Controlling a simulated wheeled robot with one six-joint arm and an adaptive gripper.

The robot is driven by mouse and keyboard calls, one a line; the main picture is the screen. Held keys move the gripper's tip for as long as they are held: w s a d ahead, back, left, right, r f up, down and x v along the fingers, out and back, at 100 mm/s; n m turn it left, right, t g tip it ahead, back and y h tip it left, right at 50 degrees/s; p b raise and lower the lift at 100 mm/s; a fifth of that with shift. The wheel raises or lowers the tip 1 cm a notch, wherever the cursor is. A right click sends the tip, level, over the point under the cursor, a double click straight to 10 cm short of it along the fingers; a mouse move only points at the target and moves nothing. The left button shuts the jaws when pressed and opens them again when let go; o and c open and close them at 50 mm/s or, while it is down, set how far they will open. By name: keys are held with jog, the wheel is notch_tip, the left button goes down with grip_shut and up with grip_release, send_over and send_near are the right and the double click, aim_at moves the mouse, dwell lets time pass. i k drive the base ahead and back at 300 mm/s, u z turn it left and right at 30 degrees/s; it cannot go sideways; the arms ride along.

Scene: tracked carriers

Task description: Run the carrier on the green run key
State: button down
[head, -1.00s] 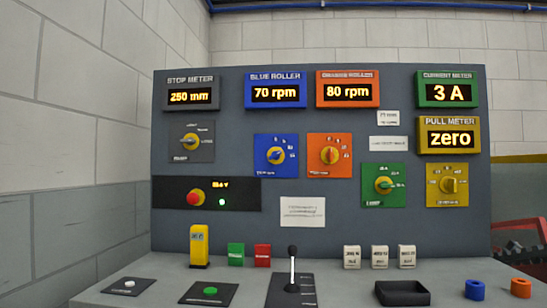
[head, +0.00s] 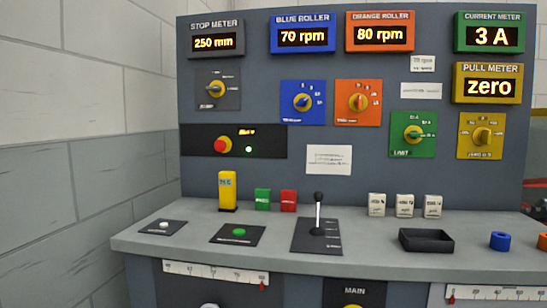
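In the head view a control console stands ahead. A green round button (head: 239,232) sits on a black plate on the desk, left of the lever (head: 318,215). A green block (head: 263,199) stands behind it beside a red block (head: 288,200); their small labels are too small to read. Which of the green items is the run key I cannot tell. The stop meter (head: 213,43) reads 250 mm, the blue roller meter (head: 303,36) 70 rpm, the orange roller meter (head: 380,34) 80 rpm, the current meter (head: 489,36) 3 A and the pull meter (head: 488,85) zero. My gripper is not in view.
A white button (head: 163,227), a yellow block (head: 227,190), several white blocks (head: 405,205), a black tray (head: 426,240) and a blue ring (head: 499,240) stand on the desk. A red button (head: 222,145) and dials are on the panel. A block wall closes the left.

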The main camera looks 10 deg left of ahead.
aim_at(239, 231)
jog(key=z, duration=0.4)
jog(key=i, duration=0.35)
jog(key=u, duration=1.15)
